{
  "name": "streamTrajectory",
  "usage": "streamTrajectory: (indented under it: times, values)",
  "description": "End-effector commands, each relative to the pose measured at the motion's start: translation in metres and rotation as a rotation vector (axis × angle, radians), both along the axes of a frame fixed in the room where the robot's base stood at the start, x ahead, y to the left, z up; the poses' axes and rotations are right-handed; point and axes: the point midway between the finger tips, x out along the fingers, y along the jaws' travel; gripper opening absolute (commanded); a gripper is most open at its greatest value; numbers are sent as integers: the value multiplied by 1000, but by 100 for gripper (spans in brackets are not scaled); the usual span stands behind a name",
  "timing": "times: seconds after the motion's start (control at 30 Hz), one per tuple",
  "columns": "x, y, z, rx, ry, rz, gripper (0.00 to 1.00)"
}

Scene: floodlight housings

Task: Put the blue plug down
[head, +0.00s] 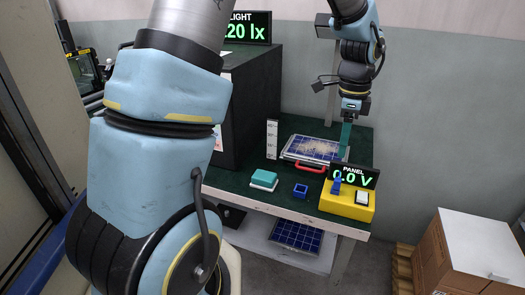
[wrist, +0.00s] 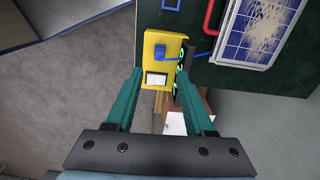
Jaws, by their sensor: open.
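The blue plug (head: 336,186) stands on the left part of the yellow panel meter box (head: 348,204), whose display reads 0.0 V. In the wrist view the plug (wrist: 160,52) sits on the yellow box (wrist: 149,40), beyond my fingertips. My gripper (head: 346,140) is above and behind the box in the head view, fingers pointing down. In the wrist view its teal fingers (wrist: 159,76) are spread apart with nothing between them, and the plug is apart from them. How firmly the plug sits in the box cannot be told.
A dusty solar panel (head: 317,149) with a red handle (head: 311,167) lies behind the box. A blue square holder (head: 300,190) and a teal-topped block (head: 264,180) are to its left on the green bench. A cardboard box (head: 465,255) stands at right.

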Motion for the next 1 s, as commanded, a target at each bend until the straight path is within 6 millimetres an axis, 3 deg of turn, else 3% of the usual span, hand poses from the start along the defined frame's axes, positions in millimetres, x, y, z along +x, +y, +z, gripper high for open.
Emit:
streamTrajectory:
  times: [0.07, 0.17, 0.23, 0.3, 0.4, 0.5, 0.67, 1.0]
  values:
    - [7, 28, 1, -1, -8, 134, 53]
    - [16, 90, 3, -13, -28, 466, 53]
    - [15, 142, 4, -31, -43, 761, 53]
    - [7, 189, 3, -54, -56, 1054, 53]
    - [-11, 243, 1, -88, -68, 1424, 53]
    - [-28, 278, -1, -119, -75, 1690, 53]
    - [-41, 297, -4, -142, -76, 1869, 53]
    - [-41, 297, -4, -142, -76, 1873, 53]
